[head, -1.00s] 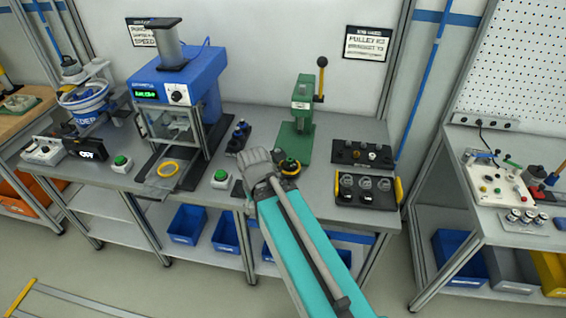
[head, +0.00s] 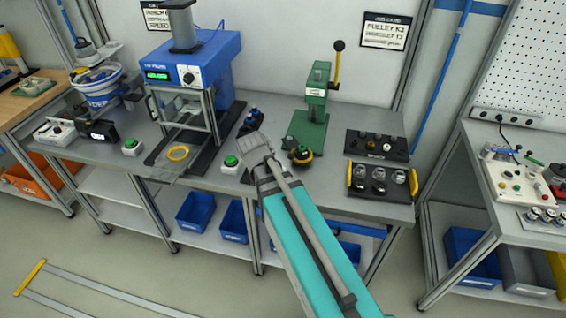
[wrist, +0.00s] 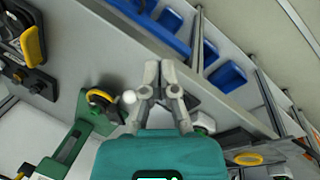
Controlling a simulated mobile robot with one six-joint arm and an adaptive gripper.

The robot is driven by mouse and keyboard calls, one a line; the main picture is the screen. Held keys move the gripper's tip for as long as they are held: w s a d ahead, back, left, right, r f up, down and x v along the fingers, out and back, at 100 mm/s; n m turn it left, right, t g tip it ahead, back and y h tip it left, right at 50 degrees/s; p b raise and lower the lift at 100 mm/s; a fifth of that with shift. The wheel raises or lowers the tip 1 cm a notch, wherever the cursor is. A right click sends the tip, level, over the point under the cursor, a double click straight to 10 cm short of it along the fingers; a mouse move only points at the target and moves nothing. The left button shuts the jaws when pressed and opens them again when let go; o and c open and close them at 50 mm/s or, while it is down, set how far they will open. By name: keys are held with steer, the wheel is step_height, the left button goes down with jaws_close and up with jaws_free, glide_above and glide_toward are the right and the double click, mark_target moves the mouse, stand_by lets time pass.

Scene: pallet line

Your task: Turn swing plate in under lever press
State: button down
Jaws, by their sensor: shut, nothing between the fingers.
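The green lever press (head: 312,112) stands on the bench, its black-knobbed lever (head: 338,62) pointing up. The swing plate (head: 299,156), dark with a yellow ring part, sits at the front of the press base, out to the front of the press column. In the wrist view the swing plate (wrist: 103,98) lies left of the fingers, with a white ball (wrist: 129,97) close to the left finger. My gripper (head: 250,142) is shut and empty, left of the swing plate and above the bench. It also shows in the wrist view (wrist: 161,68). I cannot tell whether it touches the ball.
A green button box (head: 231,164) stands left of my gripper. A blue press (head: 192,75) with a yellow ring (head: 178,153) on its plate is further left. A black tray with yellow handles (head: 380,182) and a black rack (head: 378,145) lie right of the lever press.

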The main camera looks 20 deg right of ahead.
steer(key=w+f+h+b, duration=0.2)
steer(key=w+h+b, duration=0.2)
steer(key=w+b, duration=0.1)
steer(key=w+f+h+b, duration=0.2)
steer(key=w+h+b, duration=0.2)
steer(key=w+b, duration=0.2)
steer(key=w+a+f+h+b, duration=0.1)
steer(key=w+f+h+b, duration=0.1)
steer(key=w+h+b, duration=0.2)
steer(key=shift+w+a+b, duration=0.1)
steer(key=shift+w+b, duration=1.1)
steer(key=shift+w, duration=0.6)
steer(key=shift+w+a+r+h+b, duration=0.4)
steer(key=shift+w+a+h+b, duration=0.2)
steer(key=shift+w+b, duration=0.1)
steer(key=shift+d, duration=0.1)
steer(key=d+f, duration=0.1)
steer(key=d, duration=0.3)
steer(key=d+b, duration=0.1)
steer(key=d, duration=0.4)
steer(key=d+f+b, duration=0.1)
steer(key=d, duration=0.3)
steer(key=shift+d+f, duration=0.3)
steer(key=shift+f, duration=0.05)
steer(key=shift+s, duration=0.15)
